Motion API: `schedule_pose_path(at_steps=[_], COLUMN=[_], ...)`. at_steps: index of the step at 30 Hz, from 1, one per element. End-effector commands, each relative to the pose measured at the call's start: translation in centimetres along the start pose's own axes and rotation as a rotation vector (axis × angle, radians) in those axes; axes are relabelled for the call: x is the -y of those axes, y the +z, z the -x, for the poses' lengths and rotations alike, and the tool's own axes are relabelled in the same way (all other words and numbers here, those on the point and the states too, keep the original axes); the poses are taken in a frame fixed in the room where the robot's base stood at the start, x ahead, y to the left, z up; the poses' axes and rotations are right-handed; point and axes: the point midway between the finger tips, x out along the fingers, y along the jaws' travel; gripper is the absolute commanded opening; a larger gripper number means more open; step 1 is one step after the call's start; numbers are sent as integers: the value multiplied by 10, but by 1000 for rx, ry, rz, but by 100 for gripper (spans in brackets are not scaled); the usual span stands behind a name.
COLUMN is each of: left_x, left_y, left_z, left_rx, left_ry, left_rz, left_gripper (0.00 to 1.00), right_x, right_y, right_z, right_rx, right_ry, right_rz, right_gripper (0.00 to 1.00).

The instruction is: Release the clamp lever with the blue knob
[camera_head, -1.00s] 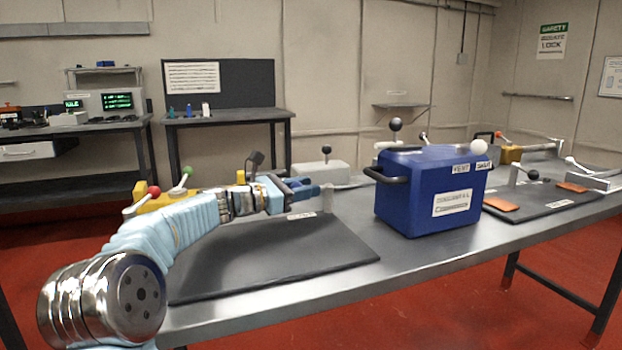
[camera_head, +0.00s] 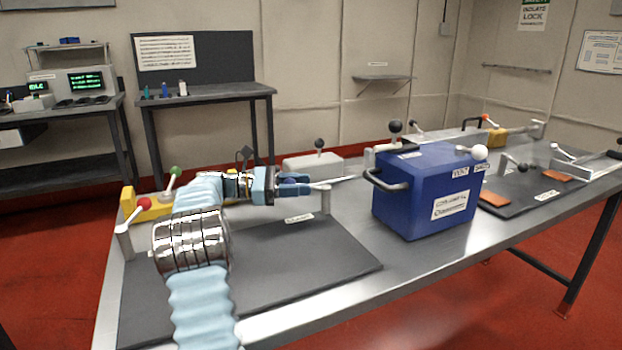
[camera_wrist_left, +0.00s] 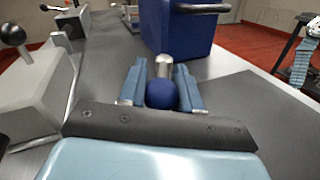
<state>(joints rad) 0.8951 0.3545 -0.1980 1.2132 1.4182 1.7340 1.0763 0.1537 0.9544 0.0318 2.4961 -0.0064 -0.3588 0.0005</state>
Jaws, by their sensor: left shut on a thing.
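The blue knob (camera_wrist_left: 161,94) sits between the two fingers of my left gripper (camera_wrist_left: 160,88) in the left wrist view, with a metal post (camera_wrist_left: 164,66) just beyond it. In the head view my left gripper (camera_head: 291,187) is shut on the knob, which is mostly hidden by the fingers. The metal post (camera_head: 325,198) of this clamp stands at the back right of the dark mat (camera_head: 270,265). A thin lever arm reaches right from the post. My right gripper is not in view.
A blue box (camera_head: 415,200) with a handle stands right of the mat. Red-knob (camera_head: 144,204) and green-knob (camera_head: 175,172) levers stand at the left, by a yellow block (camera_head: 150,210). A grey block (camera_head: 312,166) with a black knob is behind.

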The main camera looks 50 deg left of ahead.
Motion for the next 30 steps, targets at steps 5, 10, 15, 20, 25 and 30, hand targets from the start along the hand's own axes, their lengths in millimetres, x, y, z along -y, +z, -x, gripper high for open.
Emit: schedule_pose_path(at_steps=[5,10,15,20,25,30], left_x=[0,0,0,0,0,-4], left_y=[0,-1,0,0,1,18], left_z=[2,1,1,1,1,1], left_rx=[0,0,1,1,1,1], left_ry=[-1,-1,-1,-1,-2,-2], left_rz=[0,0,0,0,-1,-5], left_gripper=[0,0,53,58,58,58], right_x=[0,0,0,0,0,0], right_y=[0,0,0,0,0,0], right_z=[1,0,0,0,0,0], right_rx=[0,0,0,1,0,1], right_ry=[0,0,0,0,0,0], right_rz=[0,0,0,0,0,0], right_gripper=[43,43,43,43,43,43])
